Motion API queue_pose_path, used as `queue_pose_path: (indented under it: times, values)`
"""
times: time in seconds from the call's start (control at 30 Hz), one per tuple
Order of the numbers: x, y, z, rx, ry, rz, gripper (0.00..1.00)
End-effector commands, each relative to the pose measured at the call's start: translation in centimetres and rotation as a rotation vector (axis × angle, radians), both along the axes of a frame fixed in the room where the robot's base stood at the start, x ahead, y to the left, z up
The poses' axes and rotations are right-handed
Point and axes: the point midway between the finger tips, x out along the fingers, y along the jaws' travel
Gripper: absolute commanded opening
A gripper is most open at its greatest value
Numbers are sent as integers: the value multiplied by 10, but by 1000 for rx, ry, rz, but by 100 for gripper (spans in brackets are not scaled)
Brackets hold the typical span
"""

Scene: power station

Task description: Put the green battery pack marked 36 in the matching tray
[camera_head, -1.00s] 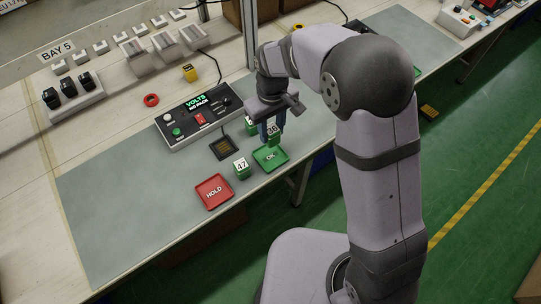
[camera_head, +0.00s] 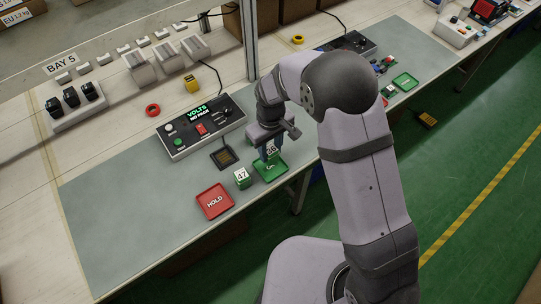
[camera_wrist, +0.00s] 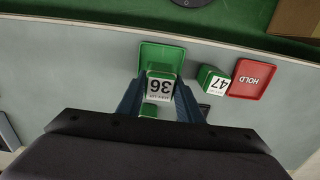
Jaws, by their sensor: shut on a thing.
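The green battery pack marked 36 (camera_head: 272,149) is held in my gripper (camera_head: 270,153), which is shut on it. In the wrist view the same pack (camera_wrist: 160,84) is between the two blue fingers of my gripper (camera_wrist: 159,103), its number upside down. The green tray (camera_head: 258,176) lies under the pack, and the pack overlaps its back part. The tray also shows in the wrist view (camera_wrist: 162,52). Whether the pack touches the tray floor I cannot tell. The tray's lettering is partly hidden in the head view.
A green pack marked 47 (camera_head: 242,178) stands just left of the green tray. The red HOLD tray (camera_head: 214,201) is further left. Another green block (camera_wrist: 149,110) shows near the fingers in the wrist view. A tester (camera_head: 200,124) and black pad (camera_head: 223,157) are behind. The left mat is clear.

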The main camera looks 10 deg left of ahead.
Motion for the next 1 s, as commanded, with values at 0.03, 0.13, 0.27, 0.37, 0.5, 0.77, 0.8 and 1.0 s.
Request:
queue_pose_path:
  times: [0.03,0.13,0.27,0.37,0.5,0.77,0.8,1.0]
  values:
    - [0,0,-3,-1,1,0,1]
    - [-1,-1,-14,-2,4,0,1]
    - [-1,0,-29,-1,3,0,1]
    - [-1,0,-37,-1,1,0,1]
    - [0,0,-40,1,-1,0,1]
    - [0,0,-42,0,0,0,1]
    - [0,0,-44,0,0,0,1]
    - [0,0,-43,0,0,0,51]
